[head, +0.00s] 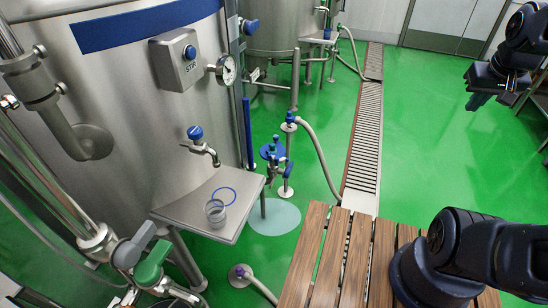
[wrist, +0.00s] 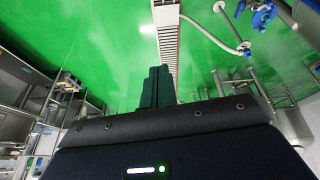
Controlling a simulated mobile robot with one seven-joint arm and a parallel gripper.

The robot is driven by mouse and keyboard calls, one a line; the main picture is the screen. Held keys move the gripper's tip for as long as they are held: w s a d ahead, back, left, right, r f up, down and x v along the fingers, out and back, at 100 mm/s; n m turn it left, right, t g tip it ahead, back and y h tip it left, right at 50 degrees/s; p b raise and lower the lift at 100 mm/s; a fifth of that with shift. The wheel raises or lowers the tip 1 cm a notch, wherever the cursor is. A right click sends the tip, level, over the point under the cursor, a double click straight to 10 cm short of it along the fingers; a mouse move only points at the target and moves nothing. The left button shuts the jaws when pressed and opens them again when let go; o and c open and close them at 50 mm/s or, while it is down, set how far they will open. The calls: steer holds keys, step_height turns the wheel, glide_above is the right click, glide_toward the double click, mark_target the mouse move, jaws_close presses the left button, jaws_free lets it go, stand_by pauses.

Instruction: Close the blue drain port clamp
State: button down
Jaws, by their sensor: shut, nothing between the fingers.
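The blue drain port clamp (head: 272,152) appears to be the blue fitting on the short upright pipe between the tank and the floor drain in the head view. Blue fittings there also show at the upper right of the wrist view (wrist: 262,15). It is too small to tell whether the clamp is open or closed. My gripper (head: 477,100) hangs at the upper right of the head view, well apart from the clamp. Its fingers (wrist: 159,84) are together and empty in the wrist view, with green floor beyond them.
A pale puddle (head: 276,219) lies beside the pipe. A grey hose (head: 322,160) curves to the drain grate (head: 366,130). A slatted wooden surface (head: 304,255) is in front. Green floor right of the grate is clear.

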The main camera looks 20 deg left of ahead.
steer(key=w+a+f+n+g+y, duration=0.1)
steer(key=w+a+f+n, duration=0.35)
steer(key=w+a, duration=0.6)
steer(key=w+a+f+n+g, duration=0.1)
steer(key=w+a+f+n, duration=0.35)
steer(key=w+a, duration=0.6)
steer(key=n+g+y, duration=0.2)
steer(key=n+g, duration=0.2)
steer(key=n, duration=0.8)
glide_above(278, 159)
steer(key=a, duration=0.3)
step_height(278, 159, down, 35)
steer(key=a+x, duration=0.1)
steer(key=x, duration=1)
steer(key=shift+w+d+r, duration=0.1)
steer(key=shift+w+d, duration=0.15)
steer(key=shift+d, duration=0.45)
steer(key=shift+w+d+r, duration=0.1)
steer(key=shift+w+d, duration=0.1)
steer(key=shift+d, duration=0.5)
steer(key=shift+w+d+r, duration=0.1)
steer(key=shift+w+d, duration=0.15)
steer(key=shift+d, duration=0.4)
steer(key=shift+d+f, duration=0.1)
